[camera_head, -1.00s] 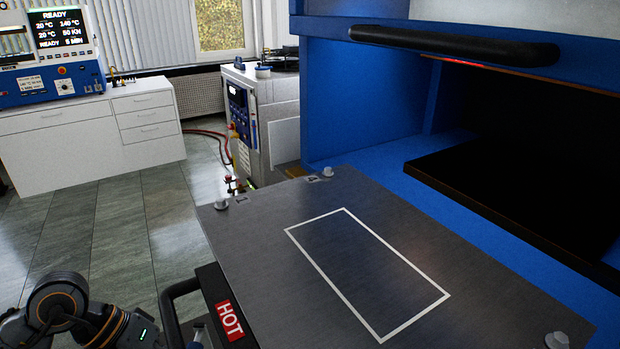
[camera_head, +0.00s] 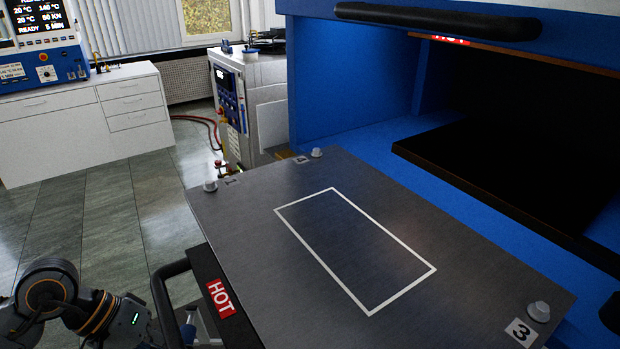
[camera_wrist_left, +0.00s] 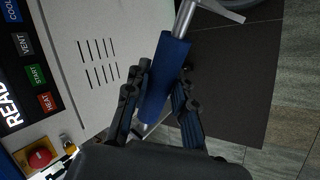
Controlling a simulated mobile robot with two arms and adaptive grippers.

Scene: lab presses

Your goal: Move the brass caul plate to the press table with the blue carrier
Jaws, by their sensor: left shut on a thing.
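The press table (camera_head: 245,205) is a dark metal plate with a white rectangle outline, corner knobs and a red HOT label on its front. The outlined area is empty. My left gripper (camera_wrist_left: 160,92) is shut around a blue cylindrical handle (camera_wrist_left: 164,75), which continues into a metal rod; this appears to be the blue carrier. In the head view my left arm is at the bottom left, and its gripper is mostly hidden beside the table's front handle. The brass caul plate is not visible in either view. My right gripper is not in view.
The blue press (camera_head: 350,80) stands behind the table, with a black handle bar (camera_head: 440,20) above its dark opening. A black handle (camera_head: 162,300) projects from the table's front. A white cabinet (camera_head: 50,135) is at the left, with open tiled floor before it.

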